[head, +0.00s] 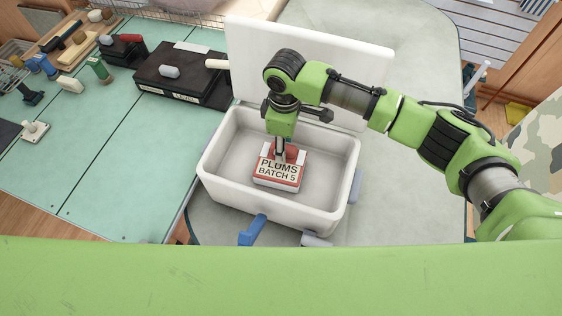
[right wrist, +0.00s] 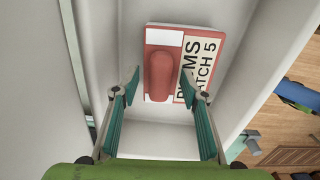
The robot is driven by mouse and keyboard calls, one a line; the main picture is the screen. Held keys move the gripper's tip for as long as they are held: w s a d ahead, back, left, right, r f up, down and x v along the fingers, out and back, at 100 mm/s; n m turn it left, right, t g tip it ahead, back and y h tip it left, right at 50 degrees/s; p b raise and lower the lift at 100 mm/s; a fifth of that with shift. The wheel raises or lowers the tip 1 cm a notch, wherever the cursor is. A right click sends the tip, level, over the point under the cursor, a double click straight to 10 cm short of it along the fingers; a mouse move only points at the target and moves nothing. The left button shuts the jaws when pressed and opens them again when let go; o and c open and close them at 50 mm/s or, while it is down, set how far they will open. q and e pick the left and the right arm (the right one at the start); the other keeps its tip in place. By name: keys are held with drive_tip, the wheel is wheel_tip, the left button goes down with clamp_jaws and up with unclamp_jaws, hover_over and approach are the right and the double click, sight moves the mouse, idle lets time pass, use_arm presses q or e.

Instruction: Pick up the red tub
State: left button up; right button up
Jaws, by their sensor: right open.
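The red tub (head: 275,180), with a white label reading "PLUMS BATCH 5", sits inside the white crate (head: 217,180). The right wrist view shows the tub (right wrist: 205,35) from above, with a raised red handle (right wrist: 158,75) on its lid. My right gripper (head: 280,150) points down into the crate, at the tub's handle. In the right wrist view the gripper (right wrist: 160,85) is open, with one fingertip on each side of the handle and a gap on both sides. I cannot tell how far down the handle the fingertips reach. My left gripper is out of view.
The crate's lid (head: 320,50) stands open at the back. Crate walls surround the tub, with bare floor around it. A blue handle (head: 253,230) sticks out at the front. A black box (head: 185,75) and several tools lie on the green mat (head: 110,160) at left.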

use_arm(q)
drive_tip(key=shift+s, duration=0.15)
use_arm(e)
drive_tip(key=shift+f, duration=0.35)
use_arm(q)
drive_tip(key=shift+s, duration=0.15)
use_arm(e)
drive_tip(key=shift+a, duration=0.1)
clamp_jaws()
drive_tip(key=shift+r, duration=0.15)
drive_tip(key=shift+w+r, duration=0.1)
drive_tip(key=shift+r, duration=0.45)
use_arm(q)
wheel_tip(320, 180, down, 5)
drive_tip(key=b, duration=0.5)
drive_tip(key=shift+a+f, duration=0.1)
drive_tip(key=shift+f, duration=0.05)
use_arm(e)
drive_tip(key=s+a+r, duration=0.3)
drive_tip(key=a+r, duration=0.8)
drive_tip(key=a, duration=0.2)
drive_tip(key=shift+s+a+r, duration=0.15)
drive_tip(key=shift+a+r, duration=0.2)
